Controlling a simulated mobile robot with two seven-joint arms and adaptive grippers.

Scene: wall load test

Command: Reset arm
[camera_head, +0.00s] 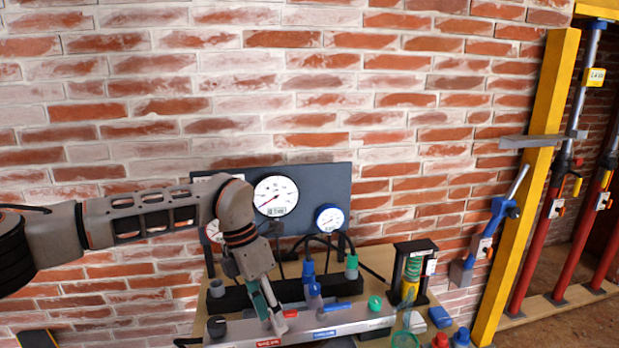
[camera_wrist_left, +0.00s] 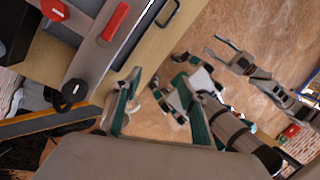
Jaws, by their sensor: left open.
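My left arm comes in from the left in the head view. Its left gripper (camera_head: 271,311) points down in front of the bench panel, with green pads showing on the fingers. In the left wrist view the fingers of the left gripper (camera_wrist_left: 162,108) stand apart with nothing between them. From the head view I cannot tell whether a finger touches the grey panel (camera_head: 345,330). Other dark jointed arm parts show at the right of the wrist view; I cannot tell the right gripper's opening. The right arm is not seen in the head view.
A dark gauge board (camera_head: 334,188) stands against the brick wall (camera_head: 420,80) behind the arm. A black-framed unit with a green spring (camera_head: 413,268) stands to the right. A yellow post (camera_head: 540,165) and red props (camera_head: 580,225) stand at the far right.

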